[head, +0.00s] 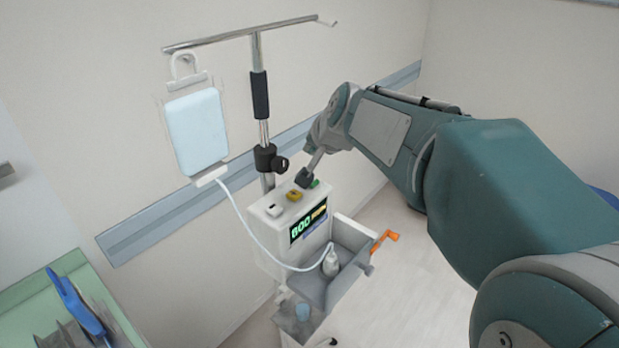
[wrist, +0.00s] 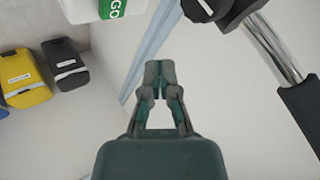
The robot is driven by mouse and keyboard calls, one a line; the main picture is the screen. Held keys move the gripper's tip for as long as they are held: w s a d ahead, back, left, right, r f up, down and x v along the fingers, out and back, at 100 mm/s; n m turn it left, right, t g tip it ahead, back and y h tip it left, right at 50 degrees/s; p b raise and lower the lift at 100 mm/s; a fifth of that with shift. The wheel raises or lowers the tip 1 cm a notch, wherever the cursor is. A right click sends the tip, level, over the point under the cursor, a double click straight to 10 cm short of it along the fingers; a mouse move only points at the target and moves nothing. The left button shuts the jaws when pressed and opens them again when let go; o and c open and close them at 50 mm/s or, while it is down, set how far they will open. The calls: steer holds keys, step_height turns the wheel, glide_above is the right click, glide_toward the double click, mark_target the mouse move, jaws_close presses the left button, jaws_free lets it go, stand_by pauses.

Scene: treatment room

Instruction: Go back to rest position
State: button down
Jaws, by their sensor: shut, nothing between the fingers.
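My gripper (wrist: 159,72) is shut and empty in the wrist view, its two dark fingertips together. In the head view my gripper (head: 313,163) is at the end of my teal arm, by the top of the white pump unit (head: 265,235). In the wrist view the fingertips show apart from these.
A chrome pole (head: 257,85) with a dark clamp (head: 268,160) stands close to my gripper. A pale blue bag (head: 196,130) hangs left, its white tube (head: 243,222) running to an open grey tray (head: 345,283). An orange handle (head: 385,238) sticks out at the tray's right.

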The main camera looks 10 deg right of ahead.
steer(key=s+f+n+g+h, duration=0.1)
steer(key=s+f+n, duration=0.2)
steer(key=s, duration=1)
steer(key=s+f+n+g+h, duration=0.1)
steer(key=s+f+n+g, duration=0.1)
steer(key=s, duration=1.2)
step_height(320, 180, down, 3)
steer(key=shift+r+n, duration=0.1)
steer(key=shift+n, duration=0.7)
